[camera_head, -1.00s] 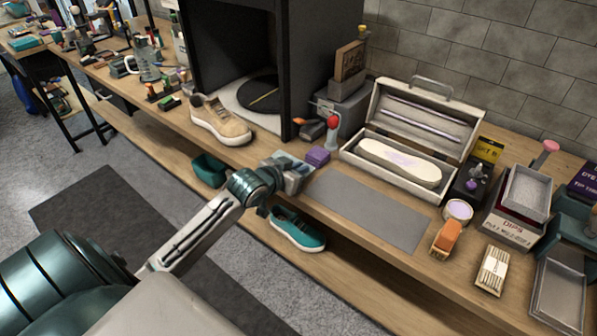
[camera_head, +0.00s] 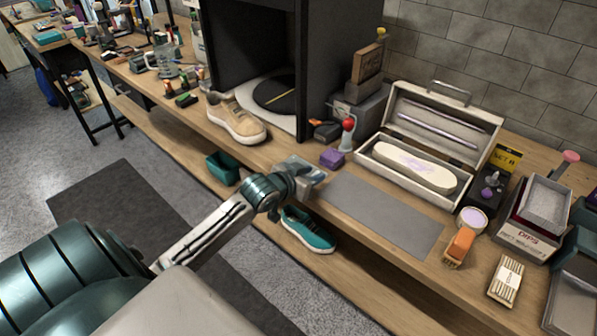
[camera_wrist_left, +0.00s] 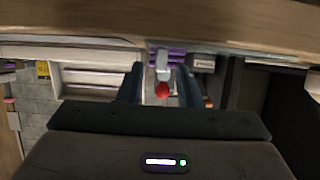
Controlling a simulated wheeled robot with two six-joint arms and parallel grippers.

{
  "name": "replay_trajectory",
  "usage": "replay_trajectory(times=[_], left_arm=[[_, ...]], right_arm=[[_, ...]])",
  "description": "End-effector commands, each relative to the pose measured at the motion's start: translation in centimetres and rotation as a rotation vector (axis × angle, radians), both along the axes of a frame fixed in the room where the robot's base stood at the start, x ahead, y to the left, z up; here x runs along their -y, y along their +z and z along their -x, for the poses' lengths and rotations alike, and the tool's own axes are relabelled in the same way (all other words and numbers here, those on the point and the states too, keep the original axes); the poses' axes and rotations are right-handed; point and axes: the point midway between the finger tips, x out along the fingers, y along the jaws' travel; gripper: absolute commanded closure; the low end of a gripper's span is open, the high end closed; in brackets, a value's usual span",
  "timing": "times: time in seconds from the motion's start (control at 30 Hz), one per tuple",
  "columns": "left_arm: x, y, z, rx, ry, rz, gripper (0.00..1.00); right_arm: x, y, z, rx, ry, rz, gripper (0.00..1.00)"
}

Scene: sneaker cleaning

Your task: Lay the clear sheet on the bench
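My left gripper (camera_head: 303,174) is at the bench's front edge, just left of the grey mat (camera_head: 385,215). In the left wrist view, its two dark fingers (camera_wrist_left: 160,88) stand apart with a gap between them. A pale bluish, glossy patch shows by the fingers in the head view; I cannot tell whether it is the clear sheet or part of the gripper. No clear sheet can be made out for sure. The wooden bench (camera_head: 425,255) shows a bare strip along its front. My right gripper is not in view.
A purple block (camera_head: 332,158) and a red-topped tool (camera_head: 347,134) stand just behind the gripper. A tan sneaker (camera_head: 236,119) is to the left. An open case (camera_head: 383,181) stands behind the mat. A teal sneaker (camera_head: 307,232) sits on the lower shelf.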

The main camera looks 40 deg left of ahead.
Motion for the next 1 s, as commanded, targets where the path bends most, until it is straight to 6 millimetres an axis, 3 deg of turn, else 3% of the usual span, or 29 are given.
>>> replay_trajectory(times=[0.5, 0.7, 1.0], left_arm=[[-0.6, 3.3, 8.1, -0.005, -0.006, -0.007, 0.68], [-0.8, 4.0, 9.8, -0.004, -0.001, -0.004, 0.68], [-0.8, 4.3, 10.4, -0.001, -0.002, 0.001, 0.68]], right_arm=[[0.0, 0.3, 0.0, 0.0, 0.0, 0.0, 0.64], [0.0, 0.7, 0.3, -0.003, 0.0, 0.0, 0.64], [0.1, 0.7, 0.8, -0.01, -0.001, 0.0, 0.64]])
